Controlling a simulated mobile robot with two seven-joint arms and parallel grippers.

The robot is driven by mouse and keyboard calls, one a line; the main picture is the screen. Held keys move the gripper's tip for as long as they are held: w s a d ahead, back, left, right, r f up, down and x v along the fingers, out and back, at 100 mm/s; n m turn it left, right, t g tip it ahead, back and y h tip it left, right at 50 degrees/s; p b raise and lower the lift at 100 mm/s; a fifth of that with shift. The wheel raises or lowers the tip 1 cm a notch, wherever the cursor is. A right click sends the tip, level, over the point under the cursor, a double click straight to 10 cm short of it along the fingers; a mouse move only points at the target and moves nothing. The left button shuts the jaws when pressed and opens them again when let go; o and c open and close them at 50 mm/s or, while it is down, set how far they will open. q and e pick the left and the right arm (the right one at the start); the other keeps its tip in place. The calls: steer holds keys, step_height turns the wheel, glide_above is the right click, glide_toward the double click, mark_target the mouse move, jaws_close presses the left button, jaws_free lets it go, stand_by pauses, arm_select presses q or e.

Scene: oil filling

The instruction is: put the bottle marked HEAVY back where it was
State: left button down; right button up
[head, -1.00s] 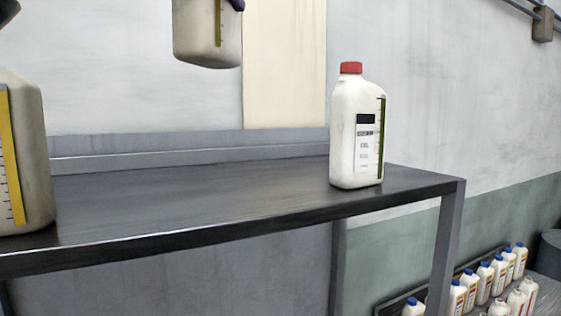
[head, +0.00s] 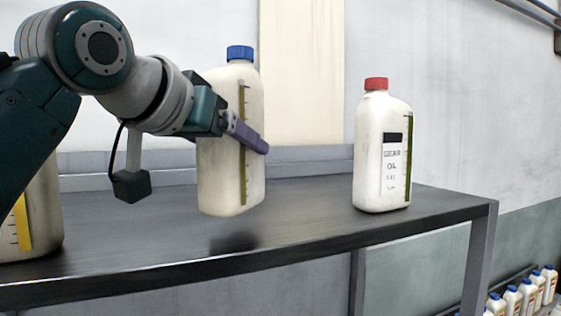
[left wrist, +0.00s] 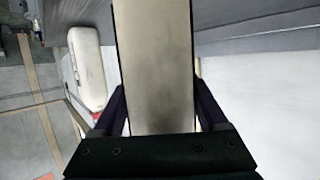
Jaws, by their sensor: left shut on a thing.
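My left gripper (head: 246,133) is shut on a white bottle with a blue cap (head: 226,185). The bottle is upright, with a yellow-green scale strip facing me. It hangs a little above the dark table (head: 310,220), with a dark shadow below it. In the left wrist view the held bottle (left wrist: 155,70) fills the space between the two fingers. I cannot see the word HEAVY on any bottle. My right gripper is not in view.
A red-capped bottle labelled gear oil (head: 370,160) stands on the table to the right. Another bottle (head: 45,205) with a yellow strip stands at the left, partly behind my arm. Bare tabletop lies between. Several small bottles (head: 527,292) stand low at the right.

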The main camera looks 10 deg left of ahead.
arm_select(q)
steer(key=shift+f, duration=1.15)
jaws_free()
steer(key=shift+f, duration=0.25)
steer(key=shift+r, duration=0.15)
steer(key=v, duration=1.2)
